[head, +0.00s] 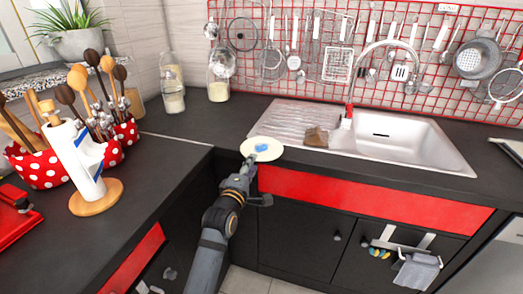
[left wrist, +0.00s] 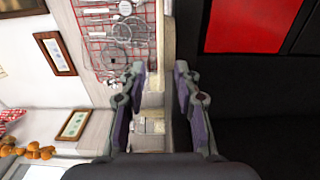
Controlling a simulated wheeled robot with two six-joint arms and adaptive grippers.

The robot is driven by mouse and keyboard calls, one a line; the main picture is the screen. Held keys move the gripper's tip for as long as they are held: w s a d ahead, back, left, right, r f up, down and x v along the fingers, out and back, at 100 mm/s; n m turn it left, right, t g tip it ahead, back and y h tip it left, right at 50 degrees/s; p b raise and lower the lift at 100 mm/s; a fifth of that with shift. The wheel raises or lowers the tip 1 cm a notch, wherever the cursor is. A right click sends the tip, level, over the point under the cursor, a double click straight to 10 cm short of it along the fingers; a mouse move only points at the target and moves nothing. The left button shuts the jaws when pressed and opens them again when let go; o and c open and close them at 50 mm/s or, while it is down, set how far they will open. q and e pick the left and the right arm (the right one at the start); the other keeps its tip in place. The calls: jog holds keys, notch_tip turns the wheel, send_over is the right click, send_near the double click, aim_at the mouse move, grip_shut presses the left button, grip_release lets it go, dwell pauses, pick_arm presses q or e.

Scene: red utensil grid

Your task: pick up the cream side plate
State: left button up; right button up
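The cream side plate (head: 262,150) lies on the dark counter near the front inner corner, left of the sink. A small blue patch or item (head: 261,147) shows on it; I cannot tell which. My left gripper (head: 252,164) reaches up from the front to the plate's near rim. In the left wrist view the two fingers of my left gripper (left wrist: 161,72) stand apart, with a thin beige strip (left wrist: 169,45) between them, near the right finger. It may be the plate seen edge-on. Contact is not clear. My right gripper is not in view.
A steel sink (head: 390,140) with a drainer and a brown item (head: 316,136) is to the right. A paper towel holder (head: 78,165) and red polka-dot utensil pots (head: 38,165) stand left. Glass jars (head: 218,85) stand behind. The counter around the plate is mostly clear.

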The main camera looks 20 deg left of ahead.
aim_at(262, 150)
pick_arm(q)
jog(key=w, duration=0.3)
jog(key=shift+w+f, duration=0.1)
grip_shut()
